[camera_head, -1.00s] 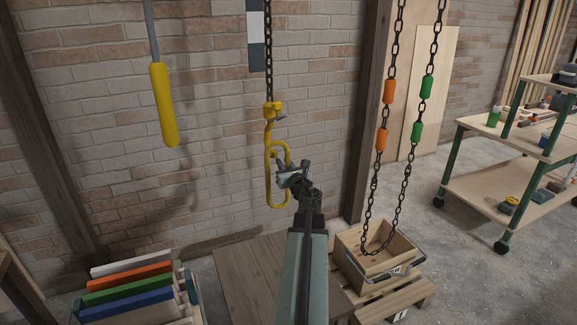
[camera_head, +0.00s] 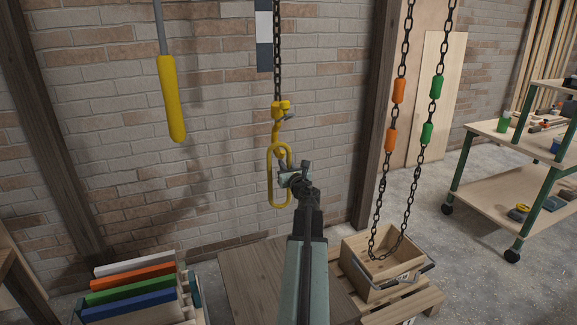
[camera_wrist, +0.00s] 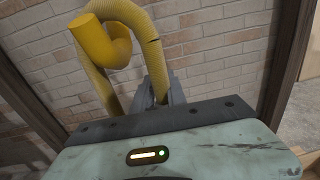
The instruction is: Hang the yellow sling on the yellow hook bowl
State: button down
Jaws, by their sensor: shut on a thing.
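The yellow sling (camera_head: 270,185) is a long closed loop hanging upright in the head view. The yellow hook (camera_head: 281,106) hangs on a dark chain just above it, with its lower curve at the sling's top end. My gripper (camera_head: 291,180) is shut on the sling's right side, below the hook. In the wrist view the sling (camera_wrist: 155,68) arches up from the jaws, and a thicker yellow curved piece, apparently the hook (camera_wrist: 90,37), overlaps its upper left. I cannot tell whether the hook passes through the loop or whether they touch.
A yellow-sleeved rod (camera_head: 171,100) hangs to the left. A chain with orange and green sleeves (camera_head: 398,91) hangs at right into a wooden crate (camera_head: 372,275). Coloured boards (camera_head: 135,285) stand at lower left. A brick wall (camera_head: 215,180) lies behind; a shelf cart (camera_head: 500,185) stands far right.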

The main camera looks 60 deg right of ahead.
jog(key=shift+w+f+b, duration=0.1)
jog(key=shift+f+b, duration=0.65)
jog(key=shift+f, duration=0.2)
jog(key=shift+d, duration=0.1)
jog(key=c, duration=1.3)
grip_release()
jog(key=shift+o, duration=0.2)
jog(key=v, duration=0.7)
jog(key=shift+s+a, duration=0.25)
jog(key=shift+a, duration=0.05)
